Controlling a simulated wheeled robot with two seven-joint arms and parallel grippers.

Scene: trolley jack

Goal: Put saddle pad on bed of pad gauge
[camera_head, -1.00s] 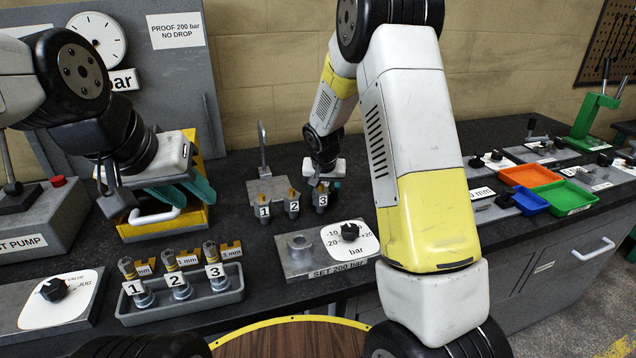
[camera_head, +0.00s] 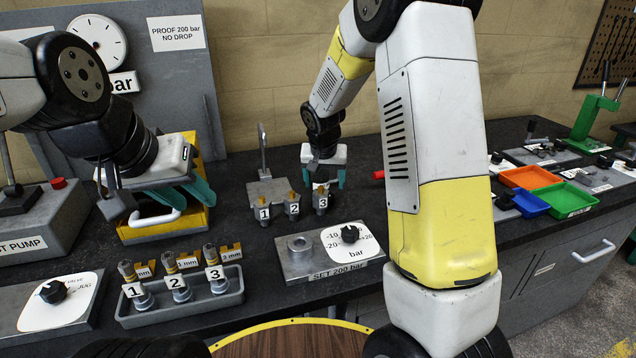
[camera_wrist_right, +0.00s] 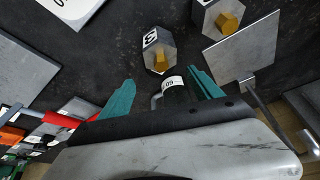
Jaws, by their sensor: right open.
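My right gripper (camera_head: 322,185) is open above the bench, close to the numbered hexagonal pieces with yellow tops. In the right wrist view its teal fingers (camera_wrist_right: 160,90) stand apart. Piece 3 (camera_head: 321,199) stands just below the right gripper. My left gripper (camera_head: 186,194) is open, its fingers apart, by a yellow block with a white handle (camera_head: 155,217). I cannot identify the saddle pad or pad gauge for certain; a grey plate with a hooked post (camera_head: 266,190) stands behind pieces 1 and 2.
A grey dial block (camera_head: 305,270) marked SET 200 bar stands in front. A grey tray (camera_head: 185,312) holds several numbered pieces. A red handle (camera_head: 378,174) lies right of the right gripper. Orange, blue and green trays (camera_head: 562,196) are at right.

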